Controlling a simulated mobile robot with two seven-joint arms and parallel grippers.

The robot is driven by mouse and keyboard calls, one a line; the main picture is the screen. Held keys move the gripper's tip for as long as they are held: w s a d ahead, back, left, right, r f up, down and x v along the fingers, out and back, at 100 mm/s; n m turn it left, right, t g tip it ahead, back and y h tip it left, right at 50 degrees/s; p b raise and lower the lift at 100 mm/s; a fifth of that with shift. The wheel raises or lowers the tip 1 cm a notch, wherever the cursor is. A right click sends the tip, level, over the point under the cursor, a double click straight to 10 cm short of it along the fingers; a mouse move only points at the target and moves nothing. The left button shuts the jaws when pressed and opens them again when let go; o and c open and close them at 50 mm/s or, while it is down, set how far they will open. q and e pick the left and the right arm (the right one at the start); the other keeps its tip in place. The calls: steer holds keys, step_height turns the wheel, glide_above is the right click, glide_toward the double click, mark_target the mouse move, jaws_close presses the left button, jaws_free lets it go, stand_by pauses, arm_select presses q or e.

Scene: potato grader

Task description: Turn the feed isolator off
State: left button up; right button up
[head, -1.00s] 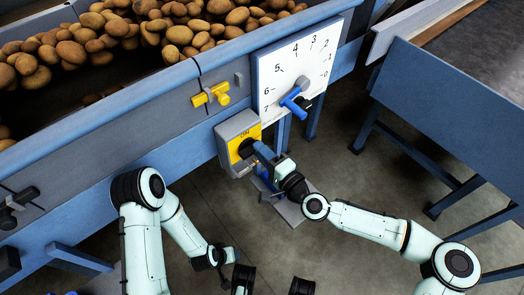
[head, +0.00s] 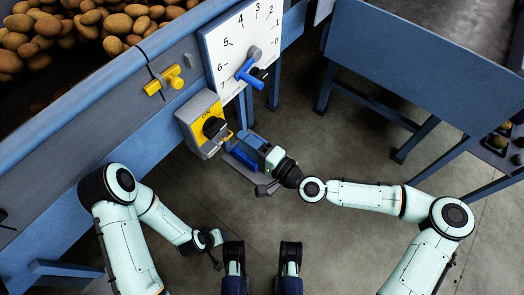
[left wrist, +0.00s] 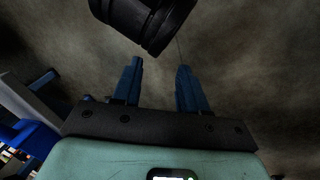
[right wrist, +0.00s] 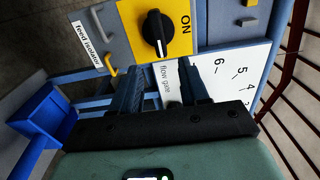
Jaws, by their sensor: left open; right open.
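The feed isolator (head: 187,117) is a grey box with a yellow plate marked ON and a black rotary knob (head: 214,127). In the right wrist view, its knob (right wrist: 156,33) has a white mark at the lower end, and ON stands to its right. My right gripper (head: 240,145) is open and empty, just off the knob, with a gap between. In the right wrist view its fingertips (right wrist: 160,69) lie below the knob in the picture. My left gripper (head: 215,250) hangs low, away from the box; the left wrist view shows it open and empty (left wrist: 159,66).
A white dial (head: 225,45) with a blue lever (head: 248,72) is close above the isolator. A yellow handle (head: 164,80) is on the blue machine side, below a trough of potatoes (head: 85,25). A blue frame (head: 430,75) stands at right. Floor between is open.

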arm_select(q)
steer(key=shift+s+d+r+g+p, duration=0.15)
steer(key=shift+s+d+r+p, duration=0.1)
steer(key=shift+s, duration=0.15)
steer(key=shift+s+d+r+g+p, duration=0.15)
steer(key=shift+s+r, duration=0.1)
steer(key=shift+s, duration=0.15)
arm_select(e)
steer(key=v, duration=0.5)
steer(key=shift+s+d, duration=0.25)
steer(key=shift+s, duration=0.05)
